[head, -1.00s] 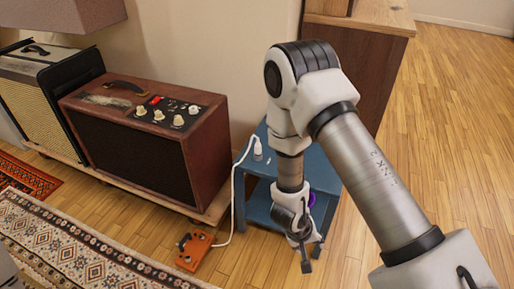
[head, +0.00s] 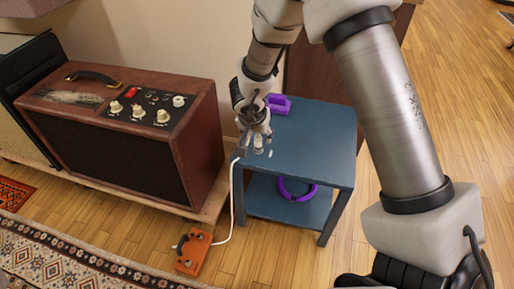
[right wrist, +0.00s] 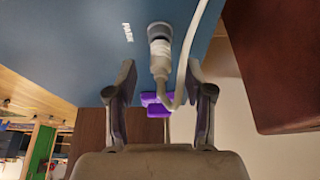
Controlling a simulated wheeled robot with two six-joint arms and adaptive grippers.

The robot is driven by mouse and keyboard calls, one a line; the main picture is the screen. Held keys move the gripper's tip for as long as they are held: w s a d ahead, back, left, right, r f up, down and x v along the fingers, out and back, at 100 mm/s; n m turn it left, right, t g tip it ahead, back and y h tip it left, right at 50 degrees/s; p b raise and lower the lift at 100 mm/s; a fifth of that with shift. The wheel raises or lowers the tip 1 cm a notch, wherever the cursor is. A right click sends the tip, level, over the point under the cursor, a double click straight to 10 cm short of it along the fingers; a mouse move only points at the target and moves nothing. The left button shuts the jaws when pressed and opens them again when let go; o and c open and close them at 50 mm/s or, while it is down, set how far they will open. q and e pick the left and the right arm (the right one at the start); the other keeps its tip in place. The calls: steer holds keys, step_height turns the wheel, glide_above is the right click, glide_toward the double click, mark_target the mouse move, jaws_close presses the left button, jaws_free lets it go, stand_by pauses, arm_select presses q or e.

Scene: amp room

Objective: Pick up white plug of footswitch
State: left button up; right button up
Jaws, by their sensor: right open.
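The white plug (right wrist: 160,58) stands in a grey round base on the blue table top, and its white cable bends away from it. In the head view the plug (head: 258,142) is partly hidden by my right gripper. The cable runs down to the orange footswitch (head: 194,253) on the floor. My right gripper (head: 255,143) is open at the table's left edge. In the right wrist view its two fingers (right wrist: 161,72) are on either side of the plug, with gaps to both. My left gripper is not in view.
The blue table (head: 318,130) carries a purple object (head: 278,105) on top and a purple ring (head: 297,190) on its lower shelf. A brown amplifier (head: 125,140) stands close on the left. A patterned rug (head: 60,255) lies in front. The table top's right side is clear.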

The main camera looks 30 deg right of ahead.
steer(key=shift+b+x, duration=0.3)
steer(key=shift+x, duration=0.85)
steer(key=shift+a+r, duration=0.1)
steer(key=shift+r, duration=0.1)
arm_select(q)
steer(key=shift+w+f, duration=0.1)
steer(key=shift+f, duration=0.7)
arm_select(e)
jaws_close()
arm_select(q)
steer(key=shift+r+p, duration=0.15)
steer(key=shift+p, duration=0.15)
arm_select(e)
steer(key=shift+w, duration=0.1)
